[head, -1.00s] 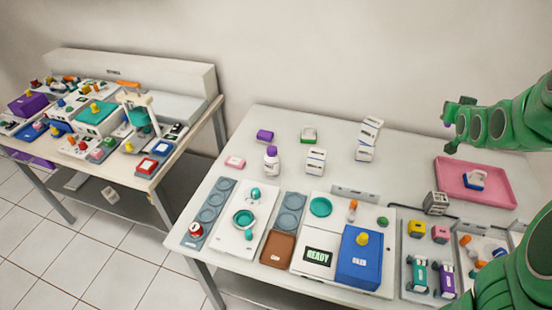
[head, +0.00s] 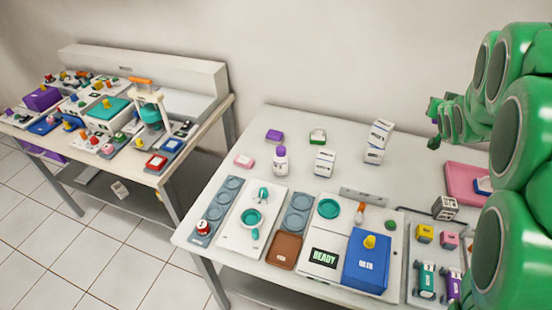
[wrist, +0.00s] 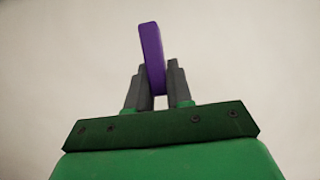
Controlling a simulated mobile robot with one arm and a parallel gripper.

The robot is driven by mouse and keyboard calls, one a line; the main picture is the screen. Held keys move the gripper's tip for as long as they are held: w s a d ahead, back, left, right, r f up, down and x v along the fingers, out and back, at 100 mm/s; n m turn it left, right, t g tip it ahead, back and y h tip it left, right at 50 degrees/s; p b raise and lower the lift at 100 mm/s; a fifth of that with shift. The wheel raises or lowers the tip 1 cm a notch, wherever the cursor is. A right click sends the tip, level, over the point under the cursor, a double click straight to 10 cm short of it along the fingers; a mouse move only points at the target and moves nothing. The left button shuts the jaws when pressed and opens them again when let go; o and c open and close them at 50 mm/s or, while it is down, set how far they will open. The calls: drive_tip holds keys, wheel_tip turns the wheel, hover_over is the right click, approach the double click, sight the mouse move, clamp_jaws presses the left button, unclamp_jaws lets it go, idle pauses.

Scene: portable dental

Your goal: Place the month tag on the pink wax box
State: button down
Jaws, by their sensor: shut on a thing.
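My gripper (wrist: 153,88) is shut on a thin purple piece (wrist: 151,58), which stands up between its two dark fingers in the wrist view. I take this piece to be the month tag; no lettering on it is readable. In the head view my gripper (head: 435,122) is at the right, raised above the table's far side, and the purple piece is hardly visible there. A small pink box with a pale label (head: 244,161) lies at the table's left side, far left of my gripper. A pink cube (head: 449,240) sits on the right; I cannot tell for certain which is the wax box.
A purple block (head: 274,135), a green-and-white box (head: 317,136), a purple-capped bottle (head: 280,160) and stacked white boxes (head: 377,142) stand near the pink box. A pink tray (head: 462,182) lies at the right. A second cluttered table (head: 188,160) is at the left.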

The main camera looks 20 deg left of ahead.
drive_tip(key=s+a+m+h, duration=0.1)
drive_tip(key=s+a+h, duration=0.15)
drive_tip(key=a, duration=1.15)
drive_tip(key=s+a+m+h, duration=0.1)
drive_tip(key=s+a+m, duration=0.15)
drive_tip(key=a, duration=1.05)
drive_tip(key=s+a+r+m+g+h, duration=0.1)
drive_tip(key=s+a+h, duration=0.1)
drive_tip(key=s+a, duration=1.8)
hover_over(244, 160)
drive_tip(key=shift+y, duration=0.25)
drive_tip(key=shift+a+f, duration=0.1)
drive_tip(key=shift+f, duration=11.75)
drive_tip(key=shift+f, duration=0.15)
